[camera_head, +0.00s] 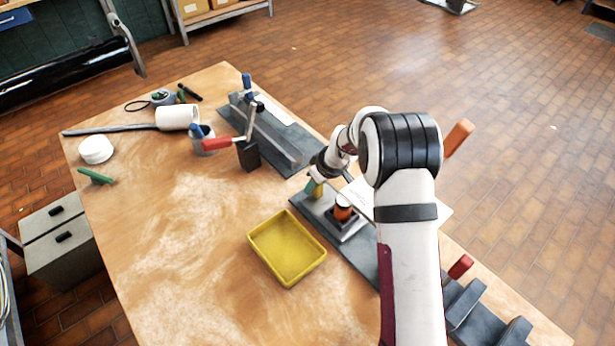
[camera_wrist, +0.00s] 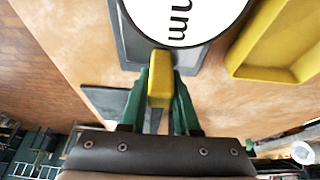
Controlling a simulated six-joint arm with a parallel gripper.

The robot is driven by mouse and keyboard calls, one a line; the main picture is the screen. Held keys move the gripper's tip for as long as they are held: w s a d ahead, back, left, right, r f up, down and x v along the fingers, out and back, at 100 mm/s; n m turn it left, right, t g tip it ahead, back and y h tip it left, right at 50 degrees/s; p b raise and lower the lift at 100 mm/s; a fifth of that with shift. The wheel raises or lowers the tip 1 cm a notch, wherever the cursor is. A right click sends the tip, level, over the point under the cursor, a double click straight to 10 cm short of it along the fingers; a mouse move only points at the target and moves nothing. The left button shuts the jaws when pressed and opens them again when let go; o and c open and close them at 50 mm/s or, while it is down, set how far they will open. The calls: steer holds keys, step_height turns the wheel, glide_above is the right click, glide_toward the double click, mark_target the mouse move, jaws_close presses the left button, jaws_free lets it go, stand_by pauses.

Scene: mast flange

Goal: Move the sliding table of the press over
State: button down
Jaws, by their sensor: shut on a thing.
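My gripper (camera_wrist: 160,95) has green fingers and is shut on a yellow handle (camera_wrist: 160,68) in the wrist view. The handle stands at the edge of a grey plate, which looks like the sliding table (camera_wrist: 133,48). A round white face with black lettering (camera_wrist: 182,18) covers much of that plate in the wrist view. In the head view my gripper (camera_head: 315,188) is at the left end of a dark grey base (camera_head: 310,207). A square grey plate (camera_head: 346,230) with an orange and dark round piece (camera_head: 343,208) sits on that base. My arm hides the base's right part.
A yellow tray (camera_head: 287,249) lies close in front of the base. A red knob (camera_head: 460,266) and grey blocks (camera_head: 466,302) are right of my arm. The table's front left is clear.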

steer(key=shift+s+d, duration=0.2)
steer(key=shift+d, duration=0.05)
steer(key=c, duration=0.6)
jaws_free()
steer(key=shift+c, duration=0.2)
